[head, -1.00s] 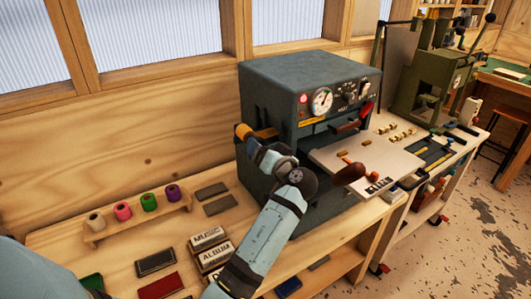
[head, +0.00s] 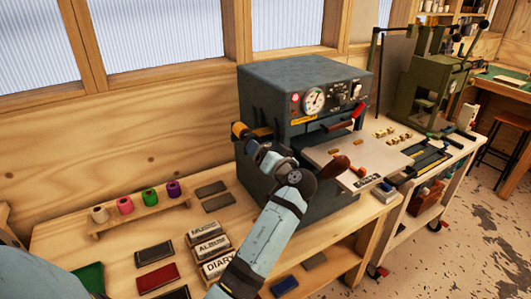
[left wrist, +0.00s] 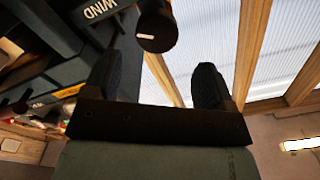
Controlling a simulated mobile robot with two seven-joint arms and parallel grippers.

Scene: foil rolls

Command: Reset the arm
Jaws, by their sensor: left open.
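My left arm enters from the lower part of the head view and bends back at the grey press machine (head: 300,85). My left gripper (head: 256,133) is at the machine's left side, beside a yellow-and-black part there; its fingers are hard to make out. In the left wrist view, the left gripper (left wrist: 160,85) has its two dark fingers wide apart with nothing between them. A dark round knob (left wrist: 155,30) with a white mark stands just beyond the fingertips, apart from them. The word WIND shows on the machine beside it. My right gripper is not in view.
A wooden rack (head: 140,220) with several coloured foil rolls stands at left on the bench. Label blocks, including the DIARY block (head: 217,265), and dark and red slabs lie in front. A light plate with a wooden handle (head: 334,167) juts from the machine's front.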

